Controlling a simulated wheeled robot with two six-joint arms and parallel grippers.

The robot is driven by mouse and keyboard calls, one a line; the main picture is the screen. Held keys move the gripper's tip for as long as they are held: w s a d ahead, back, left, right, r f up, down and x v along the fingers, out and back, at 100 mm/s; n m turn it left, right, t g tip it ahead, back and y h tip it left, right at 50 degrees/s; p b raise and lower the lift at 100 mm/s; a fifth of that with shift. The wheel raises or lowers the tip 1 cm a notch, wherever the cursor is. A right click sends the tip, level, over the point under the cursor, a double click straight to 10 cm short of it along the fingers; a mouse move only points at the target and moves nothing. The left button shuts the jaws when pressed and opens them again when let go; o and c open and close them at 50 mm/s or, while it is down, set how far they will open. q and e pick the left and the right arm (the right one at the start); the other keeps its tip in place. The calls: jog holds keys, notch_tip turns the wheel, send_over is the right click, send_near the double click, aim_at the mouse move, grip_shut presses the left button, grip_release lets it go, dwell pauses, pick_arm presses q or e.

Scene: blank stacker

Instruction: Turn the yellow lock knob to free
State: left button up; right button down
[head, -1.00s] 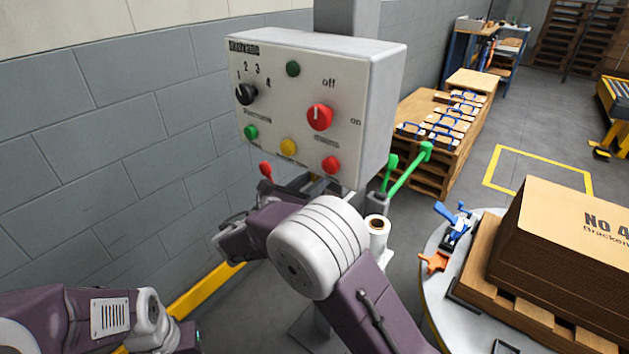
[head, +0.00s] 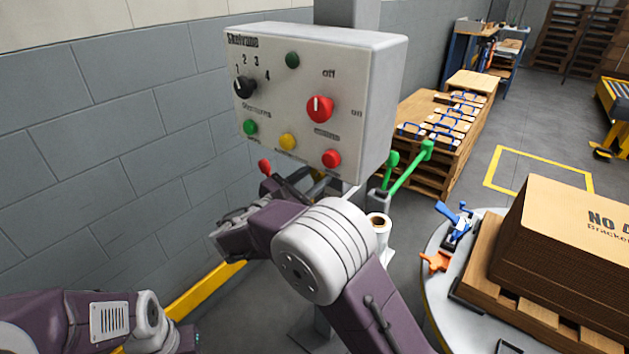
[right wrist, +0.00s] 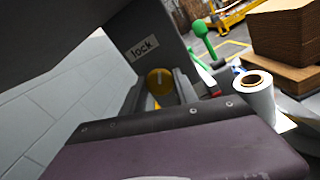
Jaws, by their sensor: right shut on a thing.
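The yellow lock knob (right wrist: 160,82) shows in the right wrist view below a white label reading "lock" (right wrist: 144,48). A pale mark line is on its face. Which setting that line points to I cannot tell. My right gripper (right wrist: 163,94) is shut on the knob, with a finger at each side. In the head view my right gripper (head: 318,186) is below the control panel, largely hidden behind my wrist, and the knob cannot be made out clearly. My left arm is at the lower left; its fingers are out of view.
The control panel (head: 300,100) with knobs and buttons hangs just above my right gripper. A red-tipped lever (head: 265,167) and a green-handled lever (head: 408,168) flank it. A white roll (head: 378,228) and a round table (head: 437,290) with stacked cardboard (head: 570,250) are to the right.

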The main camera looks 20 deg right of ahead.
jog(key=m+b, duration=0.1)
jog(key=m, duration=0.2)
jog(key=shift+f+b, duration=0.25)
jog(key=shift+b, duration=0.1)
jog(key=m+b, duration=0.3)
jog(key=shift+m, duration=0.3)
jog(key=m+b, duration=0.3)
jog(key=shift+m+b, duration=0.3)
jog(key=shift+m, duration=0.1)
jog(key=shift+r+m+b, duration=0.15)
jog(key=shift+m+b, duration=0.55)
jog(key=shift+m, duration=0.2)
jog(key=c, duration=0.9)
grip_release()
jog(key=shift+c, duration=0.2)
jog(key=shift+a+r, duration=0.1)
